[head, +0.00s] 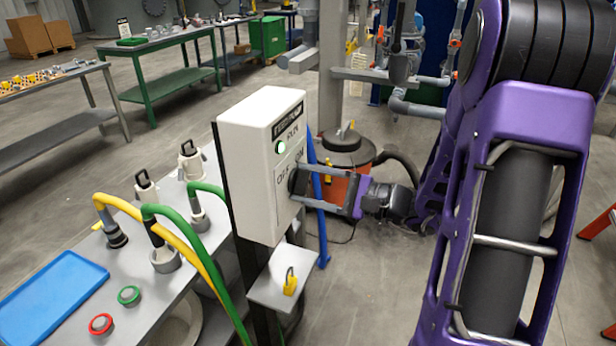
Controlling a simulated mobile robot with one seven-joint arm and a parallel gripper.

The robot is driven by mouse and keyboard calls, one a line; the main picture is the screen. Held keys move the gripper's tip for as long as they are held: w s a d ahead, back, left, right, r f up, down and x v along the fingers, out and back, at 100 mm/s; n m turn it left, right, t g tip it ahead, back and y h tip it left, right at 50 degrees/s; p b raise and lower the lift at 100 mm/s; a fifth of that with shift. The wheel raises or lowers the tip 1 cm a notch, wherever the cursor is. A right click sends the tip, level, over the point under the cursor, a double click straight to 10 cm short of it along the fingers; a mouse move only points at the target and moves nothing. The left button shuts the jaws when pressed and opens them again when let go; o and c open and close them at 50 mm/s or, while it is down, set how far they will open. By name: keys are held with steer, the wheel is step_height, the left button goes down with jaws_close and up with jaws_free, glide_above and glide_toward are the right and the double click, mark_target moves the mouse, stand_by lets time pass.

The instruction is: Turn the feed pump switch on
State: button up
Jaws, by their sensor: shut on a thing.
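The white feed pump switch box (251,170) stands on a dark post, with a black header label, a green RUN lamp (281,147) that looks lit, and OFF/ON lettering on its right-hand face. The dark rotary switch knob (292,181) is low on that face, partly hidden by my fingers. My gripper (299,183) reaches in from the right, its grey fingers shut on the knob. The knob's exact pointing direction cannot be made out.
Left of the box, a bench (178,280) carries a blue tray (52,296), yellow and green hoses, and red and green rings. A small shelf (270,290) with a yellow padlock is below the box. An orange vacuum (346,160) stands behind my gripper.

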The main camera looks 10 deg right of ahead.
steer(key=shift+m, duration=0.6)
steer(key=shift+p, duration=0.3)
steer(key=o, duration=1.4)
steer(key=v, duration=1.7)
steer(key=shift+s+d+b, duration=0.15)
steer(key=shift+b, duration=0.15)
